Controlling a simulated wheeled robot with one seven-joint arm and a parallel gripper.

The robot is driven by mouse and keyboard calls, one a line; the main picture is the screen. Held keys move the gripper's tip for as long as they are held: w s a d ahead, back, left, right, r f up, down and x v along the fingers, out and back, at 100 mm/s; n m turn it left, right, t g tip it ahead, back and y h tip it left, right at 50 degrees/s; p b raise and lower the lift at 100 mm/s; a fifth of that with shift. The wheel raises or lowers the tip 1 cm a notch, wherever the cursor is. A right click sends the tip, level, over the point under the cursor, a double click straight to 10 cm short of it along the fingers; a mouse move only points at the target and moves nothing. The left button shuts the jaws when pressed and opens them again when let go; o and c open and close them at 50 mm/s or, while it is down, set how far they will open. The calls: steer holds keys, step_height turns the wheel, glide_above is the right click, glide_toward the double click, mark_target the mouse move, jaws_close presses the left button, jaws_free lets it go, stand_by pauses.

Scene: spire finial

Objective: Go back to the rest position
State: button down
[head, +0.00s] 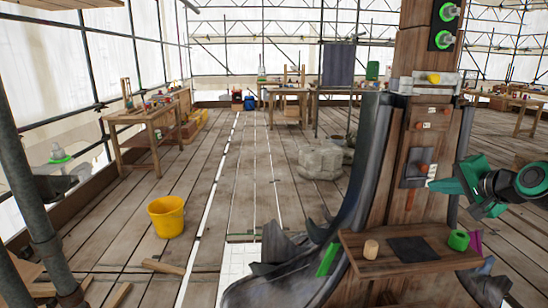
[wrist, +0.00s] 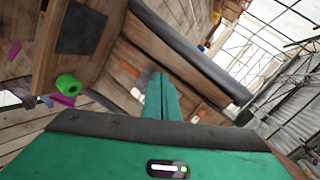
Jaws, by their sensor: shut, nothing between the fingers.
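My gripper (head: 432,184) is at the right of the head view, green with a dark wrist, to the right of the wooden spire post (head: 407,130). Its fingers point left toward the post's face, near a dark plate with an orange peg (head: 420,168). I cannot tell the exact gap to the post. In the wrist view, the green fingers (wrist: 160,80) are together with nothing between them. The small shelf (head: 355,263) on the post is below and to the left of my gripper.
On the shelf are a wooden cylinder (head: 371,249), a dark mat (head: 414,248) and a green ring (head: 459,240). A yellow bucket (head: 167,217) stands on the plank floor at left. Workbenches (head: 150,125) stand farther back. A scaffold pole (head: 25,190) is at far left.

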steer(key=s+a+f+n+g, duration=0.1)
steer(key=s+f+g, duration=0.3)
steer(key=s, duration=0.6)
steer(key=s+a+f+n+g, duration=0.1)
steer(key=s+f+n+g, duration=0.2)
steer(key=s, duration=0.8)
steer(key=s+a+f+n+g+h, duration=0.1)
steer(key=s+f+g, duration=0.4)
steer(key=s, duration=0.6)
steer(key=shift+s+a+n+g, duration=0.15)
steer(key=shift+a+n+g, duration=0.15)
steer(key=shift+n+g, duration=0.15)
steer(key=shift+f, duration=0.1)
steer(key=shift+w+f, duration=0.25)
steer(key=shift+w, duration=0.4)
steer(key=shift+a, duration=0.1)
